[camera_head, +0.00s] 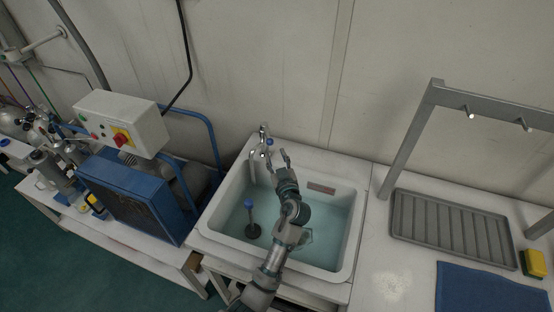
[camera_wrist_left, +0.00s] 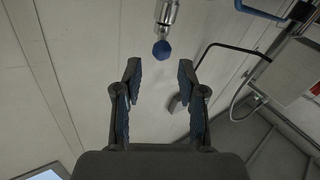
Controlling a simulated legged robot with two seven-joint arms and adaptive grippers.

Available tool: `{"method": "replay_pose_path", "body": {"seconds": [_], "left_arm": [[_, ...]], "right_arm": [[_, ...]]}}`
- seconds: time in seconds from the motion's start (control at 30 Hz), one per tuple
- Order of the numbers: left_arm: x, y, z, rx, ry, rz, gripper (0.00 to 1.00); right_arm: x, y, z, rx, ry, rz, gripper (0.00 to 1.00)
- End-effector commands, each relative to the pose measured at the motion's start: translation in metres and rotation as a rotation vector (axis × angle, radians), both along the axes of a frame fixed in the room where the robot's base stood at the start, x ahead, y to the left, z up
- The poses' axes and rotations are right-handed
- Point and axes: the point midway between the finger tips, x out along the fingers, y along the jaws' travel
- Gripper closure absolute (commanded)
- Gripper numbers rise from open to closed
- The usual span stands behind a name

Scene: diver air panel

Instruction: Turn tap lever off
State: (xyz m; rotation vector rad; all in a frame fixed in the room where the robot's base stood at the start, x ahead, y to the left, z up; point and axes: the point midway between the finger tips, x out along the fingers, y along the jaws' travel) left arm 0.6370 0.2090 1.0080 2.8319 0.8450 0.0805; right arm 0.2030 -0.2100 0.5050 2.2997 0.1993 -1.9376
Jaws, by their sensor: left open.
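The chrome tap (camera_head: 262,137) stands at the back left corner of the white sink (camera_head: 222,240). A small blue part (camera_head: 269,141) shows on it. In the left wrist view a chrome tap part (camera_wrist_left: 168,12) hangs in from the top edge, with a blue faceted end (camera_wrist_left: 162,49). My left gripper (camera_head: 279,158) is open and reaches over the sink, close to the tap on its right. In the left wrist view my left gripper (camera_wrist_left: 159,72) has nothing between its fingers; the blue end shows just beyond the fingertips. I cannot tell the lever's exact angle. My right gripper is out of view.
Water fills the sink, where a blue-topped dark plunger-like thing (camera_head: 251,219) stands. A blue compressor unit (camera_head: 133,193) and grey control box (camera_head: 124,122) stand left. A grey ribbed tray (camera_head: 449,223), metal rack (camera_head: 408,140), blue cloth (camera_head: 488,290) and yellow sponge (camera_head: 535,262) are right. The wall is close behind.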

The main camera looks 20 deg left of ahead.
Motion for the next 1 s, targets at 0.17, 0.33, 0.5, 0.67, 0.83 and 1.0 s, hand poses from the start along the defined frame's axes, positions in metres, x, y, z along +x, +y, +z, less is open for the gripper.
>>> {"method": "replay_pose_path", "body": {"seconds": [0.17, 0.33, 0.5, 0.67, 0.83, 1.0], "left_arm": [[-0.008, -0.005, 0.000, 0.000, 0.000, 0.002, 0.60], [-0.008, -0.004, 0.001, 0.000, -0.001, 0.001, 0.60], [-0.006, -0.001, -0.002, -0.018, 0.004, -0.014, 0.95], [-0.002, 0.021, -0.019, -0.164, 0.028, -0.118, 1.00], [-0.009, 0.056, -0.036, -0.466, 0.031, -0.291, 1.00], [-0.029, 0.087, -0.024, -0.783, -0.010, -0.428, 1.00]], "right_arm": [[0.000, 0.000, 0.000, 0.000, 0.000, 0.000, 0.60], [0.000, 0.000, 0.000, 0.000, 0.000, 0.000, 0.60], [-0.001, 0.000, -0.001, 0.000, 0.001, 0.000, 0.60], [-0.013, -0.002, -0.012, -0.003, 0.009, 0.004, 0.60], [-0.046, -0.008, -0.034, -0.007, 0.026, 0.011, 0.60], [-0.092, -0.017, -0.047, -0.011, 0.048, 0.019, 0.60]]}}
